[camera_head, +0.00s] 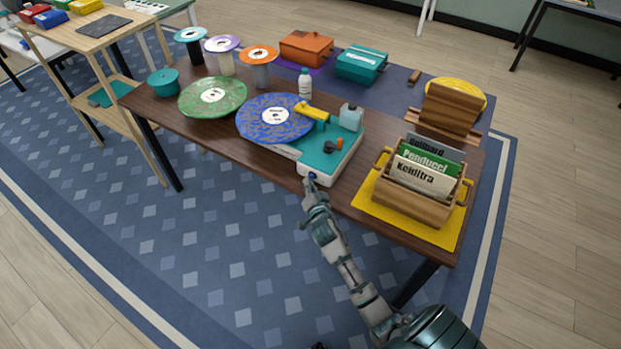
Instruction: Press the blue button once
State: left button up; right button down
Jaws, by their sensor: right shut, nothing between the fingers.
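A record player with a white base (318,176) and teal top stands at the front edge of the brown table. It carries a blue patterned record (262,124) and a yellow arm (312,111). A small blue spot, seemingly the blue button (312,176), shows at the base's front, partly hidden by my right gripper. My right gripper (309,184) is shut and empty, its tip right at this spot. I cannot tell whether they touch. An orange knob (340,142) sits on the teal top. My left gripper is not in view.
A wooden crate (413,206) with record sleeves stands on a yellow mat (367,200) to the right. A green record (212,95) lies to the left. A white bottle (305,84) and several spools stand behind. The floor in front of the table is clear.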

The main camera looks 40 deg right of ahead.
jog(key=shift+w+d, duration=0.1)
jog(key=shift+d, duration=0.15)
dwell(0.3)
jog(key=shift+a, duration=0.1)
jog(key=shift+s+a+r, duration=0.1)
jog(key=shift+s+a, duration=0.25)
jog(key=shift+a, duration=0.45)
jog(key=shift+s+a+p, duration=0.1)
jog(key=shift+s+a, duration=0.2)
jog(key=shift+a, duration=0.5)
jog(key=shift+s+a+p, duration=0.15)
jog(key=shift+s+a, duration=0.2)
jog(key=shift+a, duration=0.4)
jog(key=shift+s+a+p, duration=0.1)
jog(key=shift+s+a, duration=0.2)
jog(key=shift+a, duration=0.5)
